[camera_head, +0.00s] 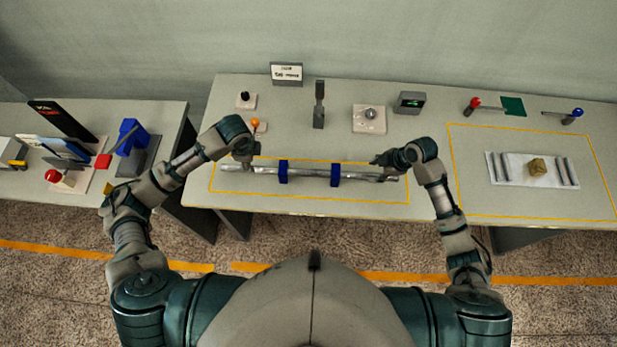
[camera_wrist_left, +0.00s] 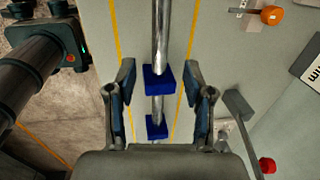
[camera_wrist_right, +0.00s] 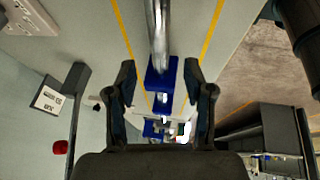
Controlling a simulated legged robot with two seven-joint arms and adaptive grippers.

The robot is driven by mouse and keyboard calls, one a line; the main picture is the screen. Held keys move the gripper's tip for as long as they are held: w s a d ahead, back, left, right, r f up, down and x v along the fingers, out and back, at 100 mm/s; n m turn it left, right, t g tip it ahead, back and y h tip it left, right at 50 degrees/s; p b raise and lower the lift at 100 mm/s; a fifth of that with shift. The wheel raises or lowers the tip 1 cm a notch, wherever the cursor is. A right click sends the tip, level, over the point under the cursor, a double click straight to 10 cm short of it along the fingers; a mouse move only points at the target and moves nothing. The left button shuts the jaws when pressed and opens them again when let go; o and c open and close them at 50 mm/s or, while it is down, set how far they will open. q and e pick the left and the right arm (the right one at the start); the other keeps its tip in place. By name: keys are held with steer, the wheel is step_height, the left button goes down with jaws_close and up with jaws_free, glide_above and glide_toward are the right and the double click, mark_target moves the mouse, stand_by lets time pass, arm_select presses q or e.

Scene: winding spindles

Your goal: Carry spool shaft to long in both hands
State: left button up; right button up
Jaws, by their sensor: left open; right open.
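The spool shaft (camera_head: 310,174) is a long silvery rod lying crosswise on the table in two blue supports, a left one (camera_head: 283,171) and a right one (camera_head: 335,175). My left gripper (camera_head: 243,158) is at the shaft's left end. In the left wrist view the open fingers (camera_wrist_left: 160,75) stand apart on either side of the shaft (camera_wrist_left: 161,35). My right gripper (camera_head: 382,161) is at the right end. In the right wrist view the open fingers (camera_wrist_right: 160,75) flank the shaft (camera_wrist_right: 158,35). Whether any finger touches the rod cannot be told.
A yellow outline (camera_head: 300,197) surrounds the shaft area. Behind it stand a sign (camera_head: 286,74), a grey upright (camera_head: 319,105) and an orange-knobbed lever (camera_head: 255,124). A white tray (camera_head: 508,180) lies inside another yellow outline at right. A side table (camera_head: 170,120) at left holds several devices.

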arm_select(q)
steer(key=shift+d, duration=0.35)
arm_select(e)
steer(key=v, duration=0.3)
steer(key=shift+d+r, duration=0.15)
steer(key=shift+d, duration=0.25)
arm_select(q)
steer(key=shift+a, duration=0.15)
arm_select(e)
steer(key=shift+a, duration=0.15)
